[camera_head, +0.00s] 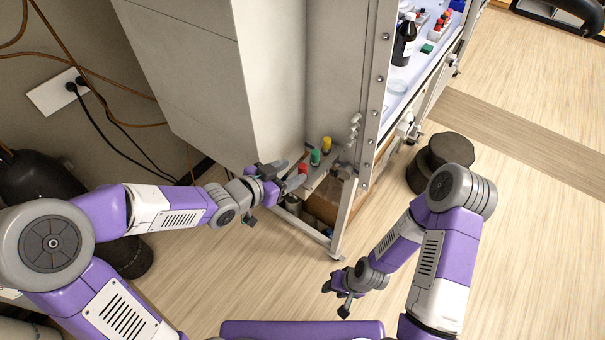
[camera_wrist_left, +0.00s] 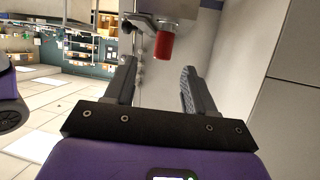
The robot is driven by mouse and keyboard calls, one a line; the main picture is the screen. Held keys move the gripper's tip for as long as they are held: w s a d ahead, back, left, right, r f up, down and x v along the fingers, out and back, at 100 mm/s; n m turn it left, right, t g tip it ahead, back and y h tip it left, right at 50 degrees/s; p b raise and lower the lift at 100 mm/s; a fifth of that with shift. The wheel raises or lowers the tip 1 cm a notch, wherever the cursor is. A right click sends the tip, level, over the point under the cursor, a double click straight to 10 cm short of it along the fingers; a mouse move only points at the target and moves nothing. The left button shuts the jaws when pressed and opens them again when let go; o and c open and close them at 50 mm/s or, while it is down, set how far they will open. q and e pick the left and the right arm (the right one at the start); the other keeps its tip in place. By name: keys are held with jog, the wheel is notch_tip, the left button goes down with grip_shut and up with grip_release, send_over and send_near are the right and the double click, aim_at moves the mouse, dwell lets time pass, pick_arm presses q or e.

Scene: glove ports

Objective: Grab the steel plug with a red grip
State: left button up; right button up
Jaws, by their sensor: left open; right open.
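The plug with the red grip (camera_head: 303,168) sits on a narrow grey ledge at the side of the cabinet, nearest my left gripper in a row of coloured grips. In the left wrist view the red grip (camera_wrist_left: 164,45) shows beyond the fingertips, roughly between their lines, with pale metal at its upper end. My left gripper (camera_head: 289,174) is open and empty, its fingers pointing at the red grip; the wrist view shows a gap between fingers and grip (camera_wrist_left: 157,72). My right gripper (camera_head: 338,287) is open and empty, low over the floor, away from the plugs.
A green grip (camera_head: 315,157) and a yellow grip (camera_head: 327,143) stand close behind the red one. A steel frame post (camera_head: 376,90) and the large grey cabinet wall (camera_head: 265,80) bound the ledge. A dark round base (camera_head: 450,150) stands on the floor at right.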

aim_at(303, 166)
pick_arm(q)
jog(key=x, duration=0.3)
jog(key=b+x, duration=0.1)
jog(key=x, duration=0.2)
jog(key=shift+w+a+f, duration=0.1)
jog(key=shift+f, duration=0.15)
grip_shut()
